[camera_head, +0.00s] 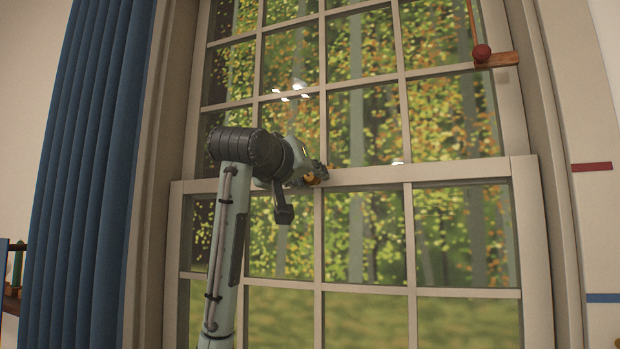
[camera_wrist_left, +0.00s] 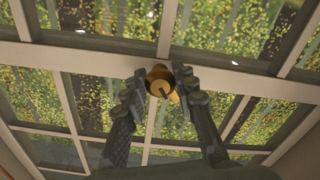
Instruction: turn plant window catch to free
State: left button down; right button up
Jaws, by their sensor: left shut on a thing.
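The window catch (camera_wrist_left: 160,82) is a small brass-coloured piece on the window's meeting rail. In the left wrist view it sits between the fingers of my left gripper (camera_wrist_left: 157,88), which are shut on it. In the head view my left gripper (camera_head: 318,174) reaches the rail at mid-window, and its wrist hides most of the catch; a bit of orange-brass shows at the fingertips. The window (camera_head: 365,176) has an upper and a lower sash with pale frames. My right gripper is in neither view.
A blue curtain (camera_head: 88,170) hangs at the left of the window. A small wooden bracket (camera_head: 497,60) with a red ball (camera_head: 482,53) on a cord is at the upper right. Red (camera_head: 591,167) and blue (camera_head: 603,298) strips mark the right wall.

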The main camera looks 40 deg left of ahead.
pick_arm(q)
jog(key=n, duration=0.3)
jog(key=shift+d+n, duration=0.1)
jog(key=shift+n, duration=0.3)
jog(key=n, duration=0.2)
jog(key=shift+r+n, duration=0.1)
jog(key=shift+n, duration=0.3)
jog(key=shift+n+p, duration=0.45)
jog(key=shift+n, duration=1.75)
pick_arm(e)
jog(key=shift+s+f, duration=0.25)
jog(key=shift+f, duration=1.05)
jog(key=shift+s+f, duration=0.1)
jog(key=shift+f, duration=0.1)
pick_arm(q)
jog(key=c, duration=1.2)
grip_release()
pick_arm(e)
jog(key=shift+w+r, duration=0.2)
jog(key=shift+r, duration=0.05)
